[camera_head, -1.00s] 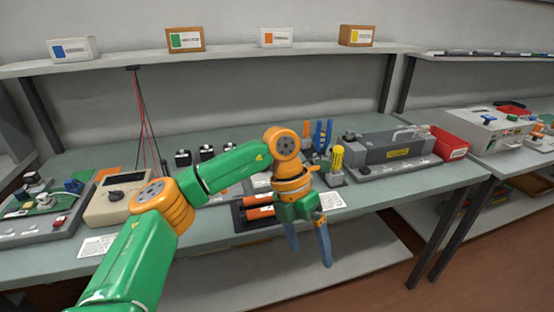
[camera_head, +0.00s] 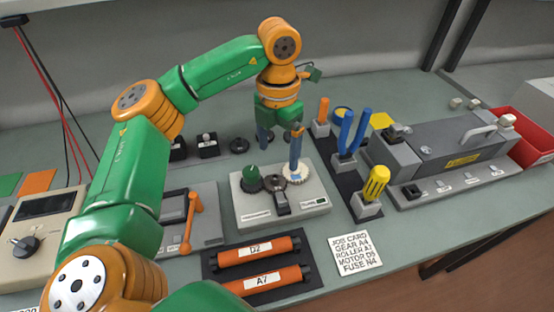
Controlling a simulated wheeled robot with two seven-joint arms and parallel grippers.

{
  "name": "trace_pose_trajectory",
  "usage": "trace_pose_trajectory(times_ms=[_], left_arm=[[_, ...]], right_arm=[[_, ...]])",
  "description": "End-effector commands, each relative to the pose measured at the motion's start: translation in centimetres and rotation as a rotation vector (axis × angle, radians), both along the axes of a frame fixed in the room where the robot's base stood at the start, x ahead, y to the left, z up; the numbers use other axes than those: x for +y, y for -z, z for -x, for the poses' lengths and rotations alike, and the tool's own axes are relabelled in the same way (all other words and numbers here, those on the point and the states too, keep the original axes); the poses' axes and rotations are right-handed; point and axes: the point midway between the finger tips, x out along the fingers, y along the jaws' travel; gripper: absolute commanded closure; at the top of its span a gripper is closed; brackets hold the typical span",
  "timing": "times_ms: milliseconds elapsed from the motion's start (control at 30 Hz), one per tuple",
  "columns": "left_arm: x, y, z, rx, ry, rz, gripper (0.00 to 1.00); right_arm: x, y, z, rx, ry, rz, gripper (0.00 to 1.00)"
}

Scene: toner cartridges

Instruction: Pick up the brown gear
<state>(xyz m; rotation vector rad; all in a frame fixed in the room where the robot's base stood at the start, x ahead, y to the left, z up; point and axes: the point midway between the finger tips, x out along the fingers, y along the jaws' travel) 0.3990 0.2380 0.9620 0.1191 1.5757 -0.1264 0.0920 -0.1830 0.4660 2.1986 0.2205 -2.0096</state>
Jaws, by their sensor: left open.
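My left gripper (camera_head: 280,150) is open and points down, one finger over the back of the grey gear stand and the other in front of or above the white gear (camera_head: 297,174). I cannot tell its exact height. The stand (camera_head: 310,200) holds the white gear, a dark gear (camera_head: 273,183) and a green knob-like part (camera_head: 250,178). A dark round gear-like part (camera_head: 239,145) lies on the table behind the stand, left of the gripper. No gear shows clearly as brown; the fingers partly hide the area between them. My right gripper is not in view.
Orange rollers (camera_head: 258,250) lie in a dark tray in front. A job card (camera_head: 355,254) lies to their right. Blue-handled tools (camera_head: 354,132), a yellow screwdriver (camera_head: 376,182) and a grey machine (camera_head: 450,150) stand to the right. A beige meter (camera_head: 42,235) is at left.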

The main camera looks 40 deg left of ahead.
Motion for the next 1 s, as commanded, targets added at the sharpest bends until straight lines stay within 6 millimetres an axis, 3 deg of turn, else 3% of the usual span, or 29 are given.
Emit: trace_pose_trajectory(times_ms=[300,567,667,900,1000], left_arm=[[-0.3,5.5,0.8,0.004,0.000,0.000,0.09],[-0.3,6.4,0.8,0.001,0.001,0.001,0.09],[-0.3,6.4,0.8,0.000,0.001,0.001,0.31],[-0.3,6.4,0.8,0.000,0.001,0.001,0.95],[-0.3,6.4,0.7,0.000,0.001,0.001,0.97]], right_arm=[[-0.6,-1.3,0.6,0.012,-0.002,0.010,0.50],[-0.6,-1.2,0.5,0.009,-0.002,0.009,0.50],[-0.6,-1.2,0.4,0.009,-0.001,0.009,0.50],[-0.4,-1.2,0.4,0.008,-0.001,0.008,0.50],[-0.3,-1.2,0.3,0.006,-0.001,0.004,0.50]])
